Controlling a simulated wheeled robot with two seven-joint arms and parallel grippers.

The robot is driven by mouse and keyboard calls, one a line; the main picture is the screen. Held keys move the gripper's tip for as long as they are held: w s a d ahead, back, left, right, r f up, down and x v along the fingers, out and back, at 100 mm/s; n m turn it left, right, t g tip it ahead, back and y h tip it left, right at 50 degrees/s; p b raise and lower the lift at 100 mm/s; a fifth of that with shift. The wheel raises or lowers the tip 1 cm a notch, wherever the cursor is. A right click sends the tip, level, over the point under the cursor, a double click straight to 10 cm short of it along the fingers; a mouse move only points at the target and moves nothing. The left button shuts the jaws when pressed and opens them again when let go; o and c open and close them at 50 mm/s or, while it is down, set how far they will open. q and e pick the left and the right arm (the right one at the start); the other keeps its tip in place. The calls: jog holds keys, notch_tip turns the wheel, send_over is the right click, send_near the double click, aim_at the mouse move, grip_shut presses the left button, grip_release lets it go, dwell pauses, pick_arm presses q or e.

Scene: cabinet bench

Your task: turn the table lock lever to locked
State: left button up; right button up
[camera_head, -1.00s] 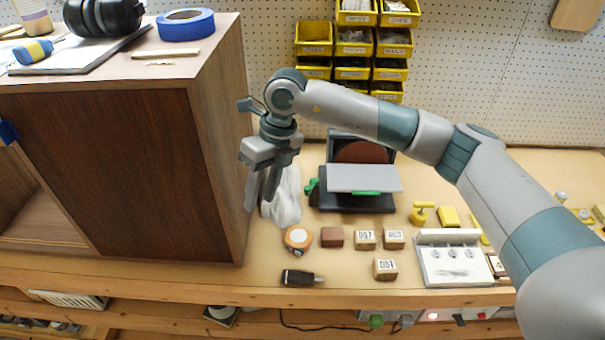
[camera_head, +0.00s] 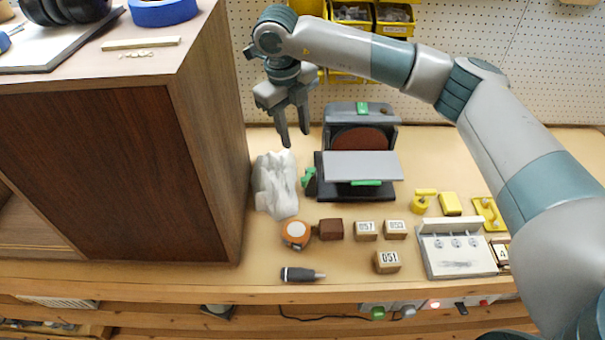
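A bench disc sander (camera_head: 357,195) with a dark base, a reddish-brown disc and a flat grey table (camera_head: 362,165) stands on the bench. A green lever (camera_head: 310,181) sticks out at the left side of its table; I take this as the table lock lever. A green strip (camera_head: 366,183) lies below the table's front edge. My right gripper (camera_head: 294,139) points down, above and left of the sander. Its two fingers are apart with nothing between them, and it does not touch the lever. My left gripper is not in view.
A crumpled white cloth or bag (camera_head: 275,185) lies left of the lever, beside a tall brown cabinet (camera_head: 120,175). In front are a tape measure (camera_head: 296,233), small blocks (camera_head: 387,262) and a dark-handled tool (camera_head: 301,275). Yellow items (camera_head: 450,204) lie right.

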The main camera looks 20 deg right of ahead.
aim_at(304, 179)
jog(key=f+p, duration=0.2)
jog(key=f, duration=0.3)
jog(key=d+f+p, duration=0.1)
jog(key=f+p, duration=0.1)
jog(key=f, duration=0.3)
jog(key=d+f+p, duration=0.1)
jog(key=f+p, duration=0.1)
jog(key=f, duration=0.3)
jog(key=shift+w+d+f+p, duration=0.1)
jog(key=shift+w+f+p, duration=0.2)
jog(key=shift+w+f, duration=0.1)
jog(key=shift+f, duration=0.45)
